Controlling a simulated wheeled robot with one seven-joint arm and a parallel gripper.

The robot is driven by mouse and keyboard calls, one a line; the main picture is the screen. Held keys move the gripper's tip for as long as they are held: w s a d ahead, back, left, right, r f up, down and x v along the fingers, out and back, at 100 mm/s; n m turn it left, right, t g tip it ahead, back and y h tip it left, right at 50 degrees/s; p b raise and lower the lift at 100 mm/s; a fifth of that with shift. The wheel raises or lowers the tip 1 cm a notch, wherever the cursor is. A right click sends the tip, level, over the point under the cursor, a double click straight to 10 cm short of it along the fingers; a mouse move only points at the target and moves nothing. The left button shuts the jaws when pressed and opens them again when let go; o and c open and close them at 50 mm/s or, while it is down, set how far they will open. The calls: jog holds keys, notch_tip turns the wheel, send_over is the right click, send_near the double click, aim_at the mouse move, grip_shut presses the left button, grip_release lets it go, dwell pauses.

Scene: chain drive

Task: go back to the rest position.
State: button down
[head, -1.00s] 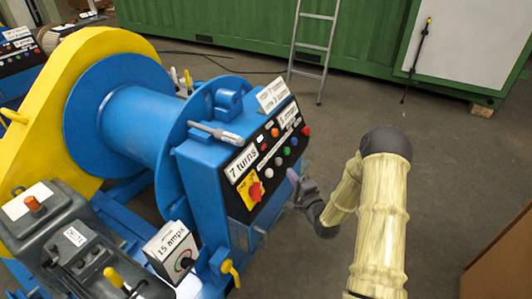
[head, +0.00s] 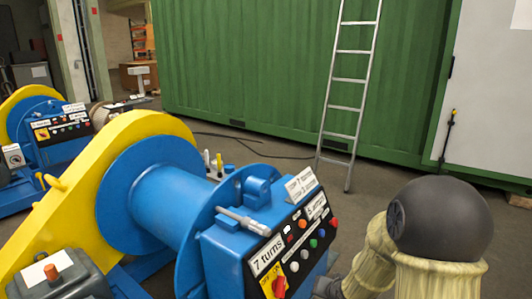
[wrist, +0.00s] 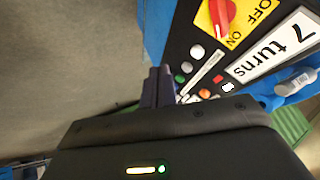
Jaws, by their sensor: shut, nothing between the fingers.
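My arm (head: 440,225) stands at the lower right of the head view, with its dark rounded joint close to the camera. My gripper (wrist: 157,88) shows in the wrist view with its dark fingers together and nothing between them. It points at the control panel (wrist: 187,55) of the blue winch, near the coloured buttons. I cannot tell whether the fingers touch the panel. In the head view the gripper is mostly hidden behind the arm and the frame's lower edge. The panel (head: 296,246) there carries a red switch, buttons and a "7 turns" label.
The blue winch drum (head: 160,205) with its yellow guard (head: 75,185) fills the lower left. A ladder (head: 348,90) leans on the green container (head: 250,70) behind. A second winch (head: 40,130) stands far left. Grey floor is open between winch and container.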

jog(key=s+a+r+n+g, duration=0.1)
jog(key=s+r+n+g, duration=0.15)
jog(key=s, duration=0.55)
jog(key=s+r+n+g, duration=0.2)
jog(key=s+g, duration=0.1)
jog(key=s, duration=0.6)
jog(key=w+p+v, duration=0.2)
jog(key=p+v, duration=0.8)
jog(key=p, duration=0.1)
jog(key=w+a+r+p+v, duration=0.1)
jog(key=w+p+v, duration=0.1)
jog(key=p+v, duration=0.9)
jog(key=shift+w+a+r+h, duration=0.25)
jog(key=shift+w+a+h, duration=0.1)
jog(key=shift+h, duration=0.05)
jog(key=shift+m, duration=0.25)
